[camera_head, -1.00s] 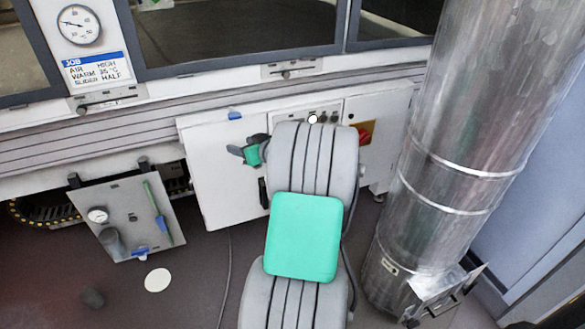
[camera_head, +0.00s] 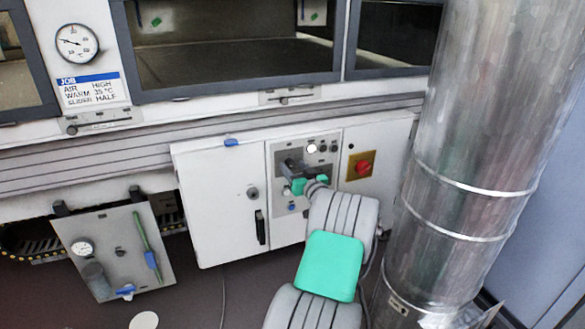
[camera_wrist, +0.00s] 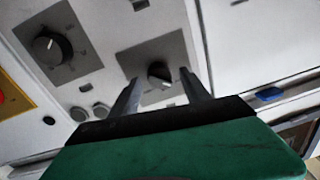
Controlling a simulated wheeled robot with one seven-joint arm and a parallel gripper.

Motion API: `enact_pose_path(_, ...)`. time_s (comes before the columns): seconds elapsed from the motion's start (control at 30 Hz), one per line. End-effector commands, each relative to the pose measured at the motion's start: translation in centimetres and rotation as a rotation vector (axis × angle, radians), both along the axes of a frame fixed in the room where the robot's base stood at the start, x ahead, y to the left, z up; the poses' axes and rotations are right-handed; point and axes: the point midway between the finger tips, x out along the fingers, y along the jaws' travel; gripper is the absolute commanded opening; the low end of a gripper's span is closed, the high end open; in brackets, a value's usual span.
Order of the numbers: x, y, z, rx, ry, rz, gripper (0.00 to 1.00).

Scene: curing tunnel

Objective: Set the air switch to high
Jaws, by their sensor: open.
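My gripper (camera_head: 289,168) is in front of the control panel (camera_head: 328,160) on the white cabinet. In the wrist view, my open gripper (camera_wrist: 161,80) has a dark rotary knob (camera_wrist: 159,74) between its fingertips as seen, on a grey plate. I cannot tell whether the fingers touch it. A pale mark shows on the knob. A second dark knob (camera_wrist: 48,48) with a pale pointer sits on another grey plate to the left. The knob labels are too small to read, so I cannot tell which is the air switch. The job card (camera_head: 91,90) reads air high, warm 35 °C, slider half.
A red switch on a yellow plate (camera_head: 361,167) is right of the panel. A large metal duct (camera_head: 475,150) stands farther right. A grey gauge board (camera_head: 115,235) is at the lower left. A blue tab (camera_head: 232,142) sits on the cabinet's top edge.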

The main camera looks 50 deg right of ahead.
Motion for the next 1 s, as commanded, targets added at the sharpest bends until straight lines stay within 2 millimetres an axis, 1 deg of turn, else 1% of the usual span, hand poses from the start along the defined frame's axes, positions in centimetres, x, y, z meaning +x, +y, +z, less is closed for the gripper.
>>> enact_pose_path(0.07,-0.01,0.02,0.00,0.000,0.000,0.000,0.54)
enact_pose_path(0.7,0.00,0.08,-0.03,0.000,0.001,0.001,0.01)
enact_pose_path(0.73,0.00,0.08,-0.03,0.000,0.001,0.001,0.00)
enact_pose_path(0.8,0.02,0.10,-0.03,0.000,0.001,0.001,0.00)
enact_pose_path(0.83,-0.01,-0.20,-0.08,0.001,0.002,0.001,0.00)
enact_pose_path(1.0,-0.01,0.03,-0.04,0.009,-0.004,0.001,0.00)
